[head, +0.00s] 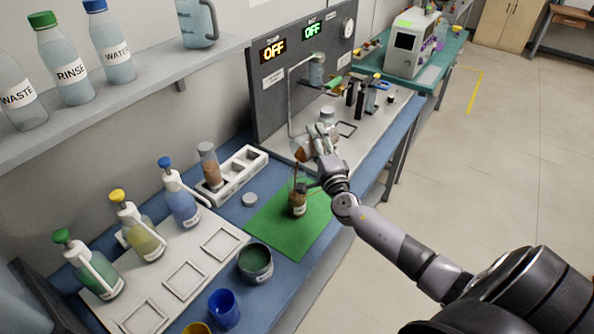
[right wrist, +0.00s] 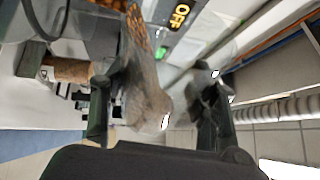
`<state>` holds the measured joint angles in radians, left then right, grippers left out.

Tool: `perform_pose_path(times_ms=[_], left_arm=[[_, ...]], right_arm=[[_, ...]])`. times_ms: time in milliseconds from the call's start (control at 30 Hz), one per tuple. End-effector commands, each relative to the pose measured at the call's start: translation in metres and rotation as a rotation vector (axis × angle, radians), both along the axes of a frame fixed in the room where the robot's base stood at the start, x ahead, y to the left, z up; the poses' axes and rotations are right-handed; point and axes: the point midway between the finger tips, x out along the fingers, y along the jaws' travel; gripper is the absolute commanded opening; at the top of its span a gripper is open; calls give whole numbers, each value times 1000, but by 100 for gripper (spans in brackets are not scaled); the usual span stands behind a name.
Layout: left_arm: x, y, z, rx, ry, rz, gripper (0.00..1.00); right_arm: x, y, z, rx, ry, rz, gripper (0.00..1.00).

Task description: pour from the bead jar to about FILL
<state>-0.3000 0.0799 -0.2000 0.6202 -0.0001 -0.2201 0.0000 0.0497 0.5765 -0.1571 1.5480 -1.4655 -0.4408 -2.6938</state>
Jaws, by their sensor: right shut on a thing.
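My right gripper (head: 318,142) is shut on the bead jar (head: 301,150), a clear jar with orange-brown beads. The jar is tilted well over, above the green mat (head: 262,225). In the right wrist view the bead jar (right wrist: 146,88) lies between the two fingers, with orange beads towards the top. Below it, a clear upright jar (head: 298,205) with brown contents and a white label stands on the mat. A FILL mark is too small to make out. My left gripper is not in view.
A white rack (head: 248,158) holds another jar (head: 209,168) with brown contents. A white lid (head: 249,199) and a dark green-filled pot (head: 255,262) stand near the mat. Several pump bottles stand left. A grey panel (head: 265,100) rises behind.

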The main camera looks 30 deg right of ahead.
Motion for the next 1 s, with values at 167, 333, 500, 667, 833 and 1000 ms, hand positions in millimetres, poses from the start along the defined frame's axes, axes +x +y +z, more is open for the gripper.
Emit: perform_pose_path(times_ms=[167, 333, 500, 667, 833, 1000], left_arm=[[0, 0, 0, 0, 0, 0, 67], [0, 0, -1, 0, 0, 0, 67], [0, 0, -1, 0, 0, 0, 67], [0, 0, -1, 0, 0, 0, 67], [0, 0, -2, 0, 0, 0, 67], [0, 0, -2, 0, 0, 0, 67]], right_arm=[[0, 0, 2, -9, -3, 0, 15], [0, 0, 2, -16, -4, 0, 15], [0, 1, 2, -23, -4, 0, 15], [0, 1, 3, -30, -5, 0, 15], [0, 1, 3, -37, -6, 0, 15], [0, 2, 4, -45, -7, 0, 15]])
